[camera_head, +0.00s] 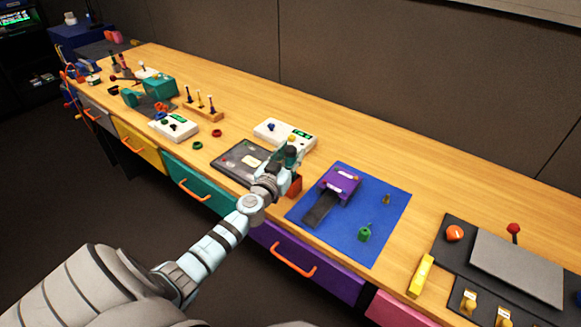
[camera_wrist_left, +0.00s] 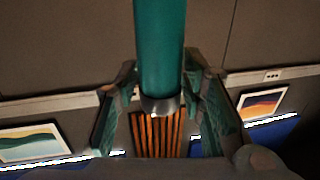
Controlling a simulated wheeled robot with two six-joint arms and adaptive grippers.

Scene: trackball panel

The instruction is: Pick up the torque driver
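The torque driver (camera_head: 291,152) has a dark teal-green handle and stands about upright by the front edge of the workbench, beside the dark tray. In the left wrist view its teal handle (camera_wrist_left: 160,50) with a metal collar fills the space between the fingers. My left gripper (camera_head: 288,160) is at the driver, with one finger on each side. The driver's lower end is hidden in the head view. My right gripper is not in view.
A red block (camera_head: 294,187) sits just below my gripper. The dark tray (camera_head: 235,163) is to the left, a white box (camera_head: 272,130) behind. A blue mat (camera_head: 376,215) with a purple device (camera_head: 341,181) lies to the right. The bench's back strip is clear.

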